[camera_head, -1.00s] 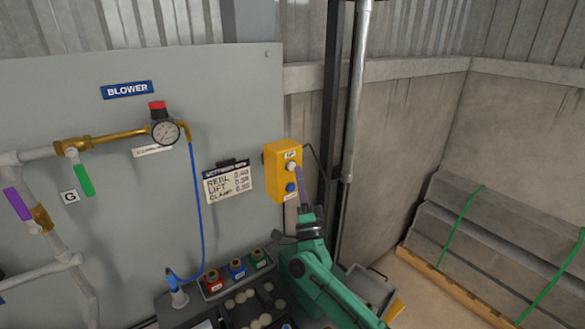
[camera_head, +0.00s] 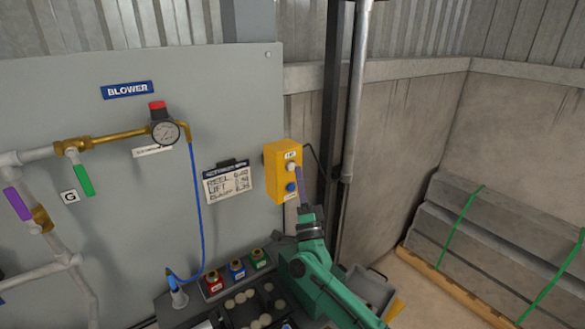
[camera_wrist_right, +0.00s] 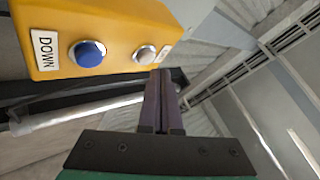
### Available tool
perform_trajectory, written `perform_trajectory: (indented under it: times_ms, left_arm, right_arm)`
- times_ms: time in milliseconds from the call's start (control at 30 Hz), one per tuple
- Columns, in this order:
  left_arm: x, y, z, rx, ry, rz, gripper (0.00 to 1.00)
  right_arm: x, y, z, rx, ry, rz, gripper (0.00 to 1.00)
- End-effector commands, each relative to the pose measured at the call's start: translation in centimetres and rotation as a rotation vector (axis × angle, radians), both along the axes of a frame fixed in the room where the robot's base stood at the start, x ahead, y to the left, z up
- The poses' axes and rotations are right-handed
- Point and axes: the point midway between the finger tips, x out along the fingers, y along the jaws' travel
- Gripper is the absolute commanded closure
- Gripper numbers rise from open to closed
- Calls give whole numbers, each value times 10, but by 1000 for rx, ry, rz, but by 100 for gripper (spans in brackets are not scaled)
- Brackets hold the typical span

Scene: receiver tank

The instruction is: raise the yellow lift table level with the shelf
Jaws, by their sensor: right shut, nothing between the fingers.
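The yellow control box (camera_head: 282,170) hangs at the right edge of the grey panel. It carries a white button (camera_head: 291,166) above a blue button (camera_head: 290,187). In the right wrist view the blue button (camera_wrist_right: 87,53) is labelled DOWN, and the white button (camera_wrist_right: 145,54) has a label partly turned away. My right gripper (camera_head: 299,170) is shut and empty, with its tips close beside the white button; in the wrist view its tips (camera_wrist_right: 161,74) lie just below that button. I cannot tell whether they touch. The lift table and shelf cannot be made out clearly. My left gripper is out of view.
A grey bin (camera_head: 372,289) stands low behind my right arm, with a yellow edge (camera_head: 395,308) beside it. A blue hose (camera_head: 197,190) and a note board (camera_head: 228,183) are left of the box. Strapped grey slabs (camera_head: 480,235) lie at the right.

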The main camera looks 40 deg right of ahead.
Motion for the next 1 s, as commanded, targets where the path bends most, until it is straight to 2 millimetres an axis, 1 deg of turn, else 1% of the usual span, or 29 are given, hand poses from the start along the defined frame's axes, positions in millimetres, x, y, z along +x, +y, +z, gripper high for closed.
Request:
perform_trajectory:
  times_ms: [367, 633, 1000]
  left_arm:
    - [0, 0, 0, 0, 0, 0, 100]
    - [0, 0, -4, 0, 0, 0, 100]
    - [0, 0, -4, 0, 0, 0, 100]
  right_arm:
    - [0, 0, 0, 0, 0, 0, 100]
    - [8, 0, 0, 1, 0, 1, 100]
    - [9, 0, 0, 0, 0, 0, 100]
